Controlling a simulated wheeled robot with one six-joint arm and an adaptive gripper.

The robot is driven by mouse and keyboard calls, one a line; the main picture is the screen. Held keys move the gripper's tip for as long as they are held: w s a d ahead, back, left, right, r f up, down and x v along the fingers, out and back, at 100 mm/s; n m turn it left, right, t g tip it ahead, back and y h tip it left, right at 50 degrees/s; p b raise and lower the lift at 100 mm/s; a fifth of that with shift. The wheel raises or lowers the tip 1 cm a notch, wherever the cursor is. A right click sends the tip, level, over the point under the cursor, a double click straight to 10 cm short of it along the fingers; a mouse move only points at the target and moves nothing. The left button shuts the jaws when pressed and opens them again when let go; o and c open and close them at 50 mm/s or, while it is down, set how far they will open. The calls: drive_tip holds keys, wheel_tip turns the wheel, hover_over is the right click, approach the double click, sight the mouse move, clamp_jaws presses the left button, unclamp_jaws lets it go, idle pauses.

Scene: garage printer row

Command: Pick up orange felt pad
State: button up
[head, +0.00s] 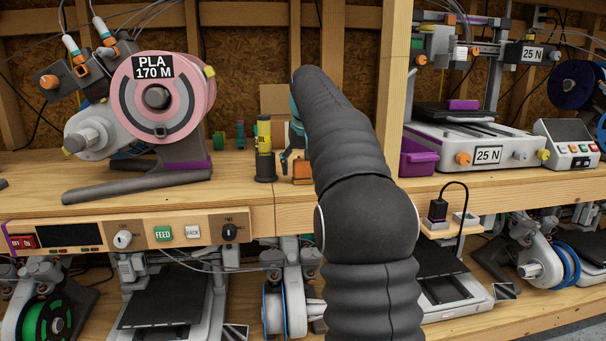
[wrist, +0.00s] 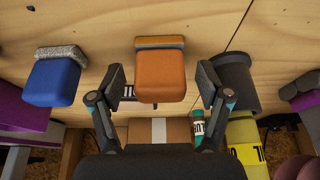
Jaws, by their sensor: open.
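The orange felt pad (wrist: 160,80) is an orange block with a tan strip along its far edge, standing on the wooden shelf in the wrist view. In the head view a part of it (head: 301,170) shows just left of my arm. My gripper (wrist: 162,86) is open, with one finger on each side of the orange block. Gaps seem to remain on both sides, and nothing is gripped. In the head view my arm hides most of the gripper.
A blue block with a grey bristly strip (wrist: 55,78) stands left of the gripper. A dark round holder (wrist: 236,80) with a yellow cylinder (wrist: 246,140) stands close on the right. A cardboard box (wrist: 160,130) is nearby. The pink spool (head: 190,85) stands further left.

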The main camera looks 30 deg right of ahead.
sight(302, 159)
drive_tip(key=shift+c, duration=0.2)
drive_tip(key=c, duration=1.3)
drive_tip(key=shift+r, duration=0.1)
drive_tip(key=shift+r+p, duration=0.3)
drive_tip(key=shift+r, duration=0.3)
wheel_tip(302, 159, up, 3)
drive_tip(key=shift+f+p, duration=0.1)
drive_tip(key=shift+p, duration=0.5)
drive_tip(key=shift+s+d+r, duration=0.95)
drive_tip(key=shift+d+r, duration=0.2)
drive_tip(key=shift+d, duration=0.55)
drive_tip(key=shift+s+d+r, duration=0.95)
drive_tip(key=shift+d+r, duration=0.2)
drive_tip(key=shift+d, duration=0.55)
drive_tip(key=shift+s+d+r, duration=0.95)
drive_tip(key=shift+d+r, duration=0.2)
drive_tip(key=shift+d, duration=0.55)
